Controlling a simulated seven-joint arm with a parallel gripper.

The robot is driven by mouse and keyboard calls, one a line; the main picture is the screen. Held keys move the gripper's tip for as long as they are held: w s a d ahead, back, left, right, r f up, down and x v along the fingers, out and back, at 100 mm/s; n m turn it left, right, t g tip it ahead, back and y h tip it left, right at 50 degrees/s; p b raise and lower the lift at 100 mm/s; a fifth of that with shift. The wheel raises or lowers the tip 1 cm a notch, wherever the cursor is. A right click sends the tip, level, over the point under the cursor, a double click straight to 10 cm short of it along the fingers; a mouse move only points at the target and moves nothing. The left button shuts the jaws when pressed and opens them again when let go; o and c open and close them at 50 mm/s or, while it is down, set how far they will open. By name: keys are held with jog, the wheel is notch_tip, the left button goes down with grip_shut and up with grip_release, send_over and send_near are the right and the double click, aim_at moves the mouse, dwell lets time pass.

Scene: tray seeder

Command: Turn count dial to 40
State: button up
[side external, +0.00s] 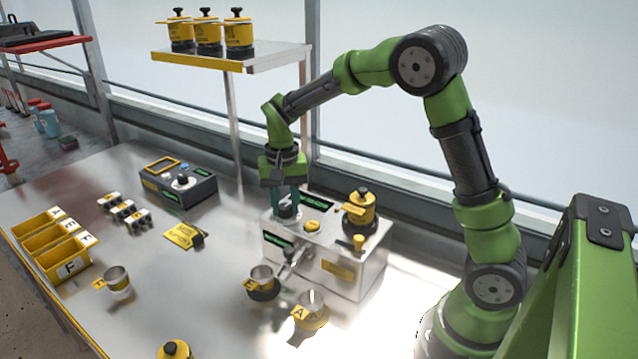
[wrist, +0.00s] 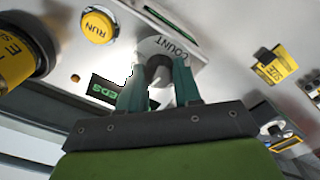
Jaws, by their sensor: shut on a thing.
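The count dial (wrist: 158,73) is a small knob on a pale disc beside the word COUNT in the wrist view. My gripper (wrist: 160,84) points down over it with its two teal fingers on either side, shut on the knob. In the side external view my gripper (side external: 288,200) is at the left end of the top of the metal seeder (side external: 350,277). The fingers cover much of the dial, and I cannot read its setting.
The yellow RUN button (side external: 312,226) and a yellow hopper (side external: 361,208) stand to the right of the dial. Metal cups, including one marked A (side external: 311,318), stand in front of the seeder. A grey control box (side external: 178,185) and yellow bins (side external: 62,262) are to the left.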

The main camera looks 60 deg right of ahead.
aim_at(286, 206)
jog(key=shift+m, duration=2.1)
jog(key=shift+r, duration=0.1)
jog(key=o, duration=1)
jog(key=shift+o, duration=0.2)
notch_tip(286, 206, up, 17)
